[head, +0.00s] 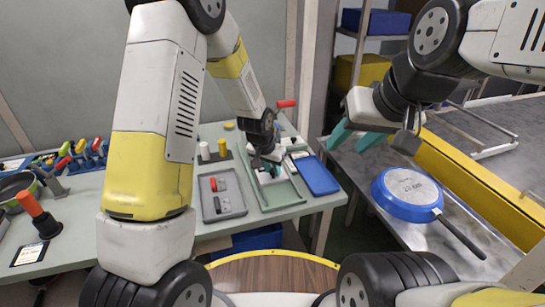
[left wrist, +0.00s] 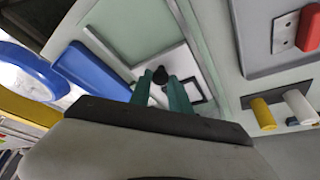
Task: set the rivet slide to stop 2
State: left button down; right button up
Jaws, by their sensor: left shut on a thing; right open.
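The rivet slide appears as a white plate (left wrist: 180,62) with a dark knob (left wrist: 160,74), lying in a pale green tray (head: 292,200). My left gripper (head: 264,164) reaches down over this tray. In the left wrist view its teal fingers (left wrist: 160,86) are shut on the dark knob, one on each side. A dark-outlined square shows beside the knob on the plate. The stop marks cannot be made out, and the fingers hide part of the plate. My right gripper (head: 353,134) is open and empty, in the air left of the round blue-rimmed pan.
A blue tray (head: 318,176) lies right of the green tray. A grey tray (head: 221,198) with red and dark pieces lies to its left. Yellow and white cylinders (head: 205,151) stand behind. The blue-rimmed pan (head: 408,190) sits on the metal surface beside a yellow rail (head: 480,190).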

pick_arm(q)
jog(key=w, duration=0.2)
jog(key=w+a, duration=0.1)
jog(key=w, duration=0.1)
jog(key=shift+a, duration=0.15)
jog(key=c, duration=1.2)
grip_release()
jog(key=shift+c, duration=0.2)
jog(key=v, duration=0.8)
jog(key=shift+c, duration=0.2)
